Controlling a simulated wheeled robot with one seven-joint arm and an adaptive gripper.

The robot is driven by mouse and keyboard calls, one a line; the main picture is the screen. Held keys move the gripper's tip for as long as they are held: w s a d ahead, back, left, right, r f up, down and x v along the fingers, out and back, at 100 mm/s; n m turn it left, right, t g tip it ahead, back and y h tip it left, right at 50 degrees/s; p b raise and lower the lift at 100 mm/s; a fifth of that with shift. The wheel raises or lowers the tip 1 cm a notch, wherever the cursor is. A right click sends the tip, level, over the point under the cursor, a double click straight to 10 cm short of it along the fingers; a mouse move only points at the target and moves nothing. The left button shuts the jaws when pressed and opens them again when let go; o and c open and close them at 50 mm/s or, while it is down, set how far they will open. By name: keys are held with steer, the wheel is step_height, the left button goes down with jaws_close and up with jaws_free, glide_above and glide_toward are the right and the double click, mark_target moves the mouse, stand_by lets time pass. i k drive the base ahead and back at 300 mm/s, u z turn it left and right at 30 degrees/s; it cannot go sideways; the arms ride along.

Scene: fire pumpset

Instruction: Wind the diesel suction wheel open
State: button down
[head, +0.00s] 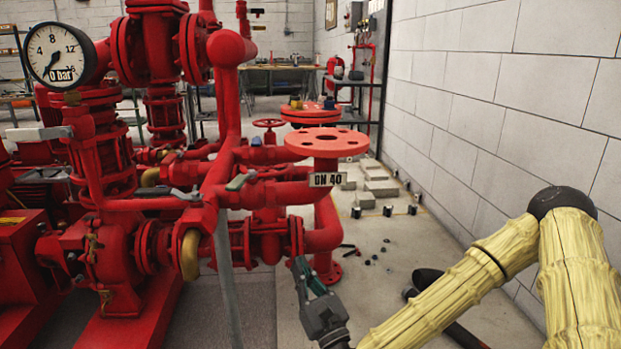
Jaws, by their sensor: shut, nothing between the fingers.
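My gripper (301,266) is at the lower middle of the head view, with its fingers pointing up and left. It is shut and empty. Its tips are in front of the flange at the lower pipe (283,240); I cannot tell whether they touch it. A small red handwheel (268,124) sits farther back, above and left of the gripper and apart from it. No label shows whether it is the diesel suction wheel. Other wheels may be hidden behind the pipes.
Red pump pipework fills the left and middle. A gauge (60,57) reads near 0 bar. An open flange (326,142) stands above a "DN 40" plate (328,180). Small loose parts (375,255) lie on the floor. A block wall (490,120) bounds the right side.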

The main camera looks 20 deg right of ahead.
mark_target(267, 171)
steer(key=z, duration=0.35)
steer(key=i, duration=1)
steer(key=u, duration=0.25)
